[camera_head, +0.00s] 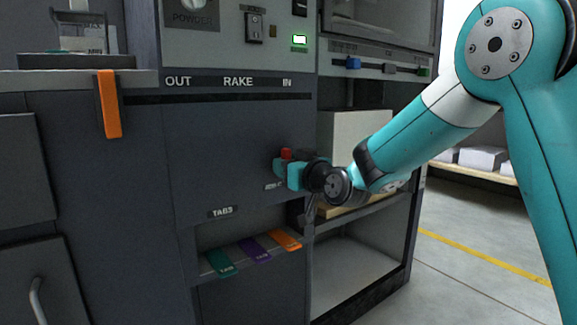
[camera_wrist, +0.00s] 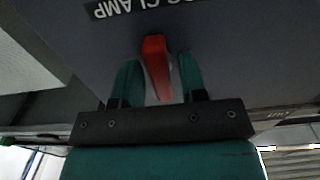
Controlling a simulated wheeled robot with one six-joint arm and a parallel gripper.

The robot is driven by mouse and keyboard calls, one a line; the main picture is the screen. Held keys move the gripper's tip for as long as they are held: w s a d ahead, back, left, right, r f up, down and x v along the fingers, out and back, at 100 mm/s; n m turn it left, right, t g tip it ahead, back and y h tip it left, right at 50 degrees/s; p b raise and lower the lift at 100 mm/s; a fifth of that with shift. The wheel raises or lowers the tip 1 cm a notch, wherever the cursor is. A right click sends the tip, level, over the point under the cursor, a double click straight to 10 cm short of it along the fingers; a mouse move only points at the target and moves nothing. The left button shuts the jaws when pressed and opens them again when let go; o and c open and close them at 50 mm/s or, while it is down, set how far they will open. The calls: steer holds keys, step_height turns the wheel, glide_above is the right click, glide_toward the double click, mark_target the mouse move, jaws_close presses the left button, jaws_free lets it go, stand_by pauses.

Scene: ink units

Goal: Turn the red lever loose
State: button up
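The red lever (camera_wrist: 156,66) stands out from the dark cabinet front, under a partly cut-off, upside-down label ending in "CLAMP" in the wrist view. My gripper (camera_wrist: 157,78) is open, with one teal finger on each side of the lever. A narrow gap shows on the right side; on the left the finger is very near the lever, and I cannot tell if it touches. In the head view, a bit of the red lever (camera_head: 286,154) shows at the tip of my gripper (camera_head: 283,168), which hides most of it.
Below on the left is a shelf labelled TABS with green (camera_head: 220,262), purple (camera_head: 255,249) and orange (camera_head: 285,239) tabs. Another orange tab (camera_head: 109,104) hangs at the counter edge. An open shelf bay (camera_head: 362,262) lies right of the panel.

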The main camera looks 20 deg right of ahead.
steer(key=shift+s+r, duration=0.1)
steer(key=b+v, duration=0.2)
steer(key=v, duration=1.5)
steer(key=shift+s, duration=0.1)
